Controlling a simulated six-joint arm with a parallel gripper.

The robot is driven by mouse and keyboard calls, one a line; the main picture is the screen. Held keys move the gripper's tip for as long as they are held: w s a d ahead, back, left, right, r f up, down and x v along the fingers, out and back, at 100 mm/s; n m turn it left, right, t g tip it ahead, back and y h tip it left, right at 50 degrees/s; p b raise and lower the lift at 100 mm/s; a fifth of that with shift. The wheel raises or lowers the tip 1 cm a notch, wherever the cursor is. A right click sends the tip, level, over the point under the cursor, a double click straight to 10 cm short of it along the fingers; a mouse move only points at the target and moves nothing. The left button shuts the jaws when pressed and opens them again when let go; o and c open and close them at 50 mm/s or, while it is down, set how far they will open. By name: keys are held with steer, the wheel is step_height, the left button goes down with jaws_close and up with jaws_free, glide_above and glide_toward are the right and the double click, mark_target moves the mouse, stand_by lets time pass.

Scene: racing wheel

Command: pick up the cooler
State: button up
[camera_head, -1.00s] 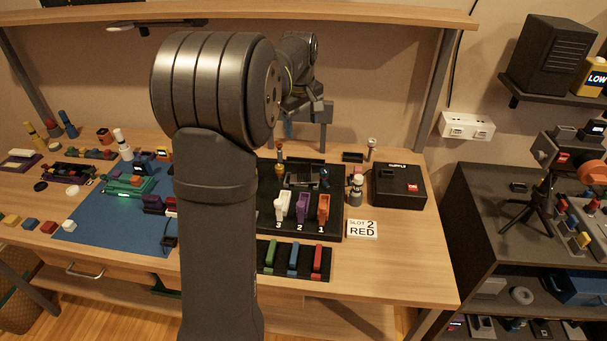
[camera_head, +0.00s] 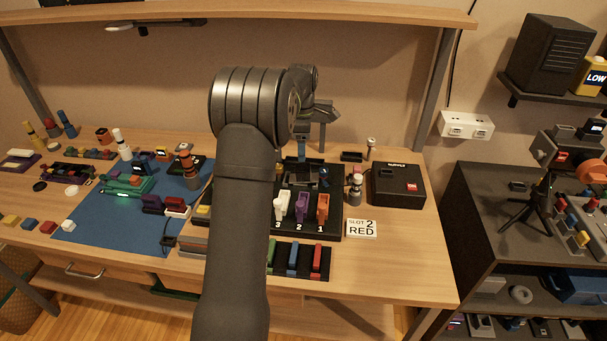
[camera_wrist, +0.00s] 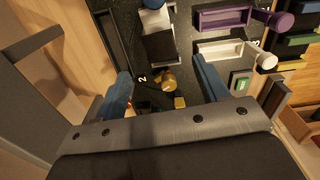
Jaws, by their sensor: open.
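I cannot tell for sure which thing is the cooler. A dark grey block (camera_head: 300,176) on the black board (camera_head: 335,230) may be it, and a grey block also shows in the wrist view (camera_wrist: 158,42). My gripper (camera_head: 302,150) is above the back of the board. In the wrist view, its blue fingers (camera_wrist: 161,70) are spread wide. A gold round piece (camera_wrist: 169,82) shows between them, with no visible grip on it. The arm hides part of the board's left side.
White, purple (camera_head: 302,207) and orange (camera_head: 322,208) pieces stand in the board's numbered slots. A black box (camera_head: 398,187) and a "SLOT 2 RED" card (camera_head: 361,229) lie to its right. A blue mat (camera_head: 110,225) with several pieces is at left.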

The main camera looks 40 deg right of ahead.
mark_target(304, 167)
steer(key=f, duration=0.9)
steer(key=shift+s+d+f, duration=0.1)
steer(key=shift+s+f, duration=0.1)
steer(key=shift+f, duration=0.1)
steer(key=c, duration=1.2)
